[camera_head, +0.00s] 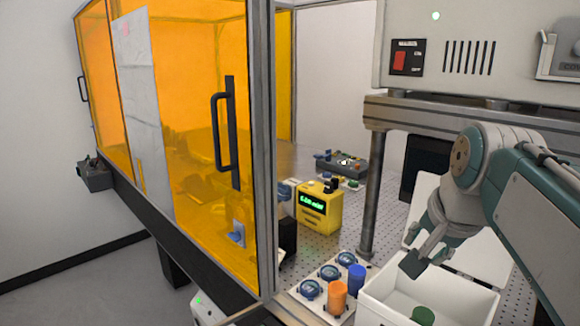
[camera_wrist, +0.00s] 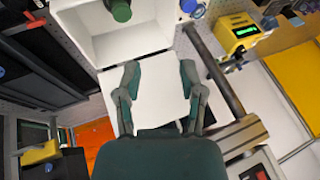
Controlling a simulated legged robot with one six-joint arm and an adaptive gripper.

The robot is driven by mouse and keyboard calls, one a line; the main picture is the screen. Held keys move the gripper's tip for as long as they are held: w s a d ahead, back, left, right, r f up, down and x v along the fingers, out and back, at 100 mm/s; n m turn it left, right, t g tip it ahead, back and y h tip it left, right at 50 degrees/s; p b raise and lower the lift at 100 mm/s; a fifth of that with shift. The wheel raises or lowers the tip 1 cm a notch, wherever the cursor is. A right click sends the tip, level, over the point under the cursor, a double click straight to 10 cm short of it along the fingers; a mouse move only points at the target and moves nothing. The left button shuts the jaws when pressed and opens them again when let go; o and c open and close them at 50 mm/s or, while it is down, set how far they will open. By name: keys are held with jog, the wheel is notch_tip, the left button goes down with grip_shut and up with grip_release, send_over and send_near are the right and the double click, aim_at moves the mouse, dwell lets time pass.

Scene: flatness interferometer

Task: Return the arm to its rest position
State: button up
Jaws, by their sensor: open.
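My gripper (camera_head: 424,254) is open and empty, held above the white open bin at the lower right of the head view. In the wrist view my gripper (camera_wrist: 160,95) shows two spread fingers with nothing between them. My arm comes in from the right edge of the head view, bent downward at the wrist. The white bin (camera_head: 377,305) holds a green cylinder (camera_head: 421,316). The wrist view also shows the bin (camera_wrist: 84,22) and the green cylinder (camera_wrist: 121,11) beyond the fingertips.
A white holder (camera_head: 312,313) carries an orange cylinder (camera_head: 337,297), a blue cylinder (camera_head: 356,278) and blue round parts. A yellow meter (camera_head: 320,207) stands behind. An orange-windowed enclosure (camera_head: 200,120) fills the left. A metal post (camera_head: 371,195) and overhead instrument cabinet (camera_head: 478,55) stand near my arm.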

jog(key=s+a+f+n, duration=0.2)
jog(key=s+f+n, duration=0.2)
jog(key=s+f, duration=0.2)
jog(key=s+a+f+n, duration=0.2)
jog(key=s+f+n, duration=0.3)
jog(key=f, duration=0.5)
jog(key=shift+s+a+f, duration=0.25)
jog(key=shift+s+a, duration=0.15)
jog(key=shift+s, duration=0.3)
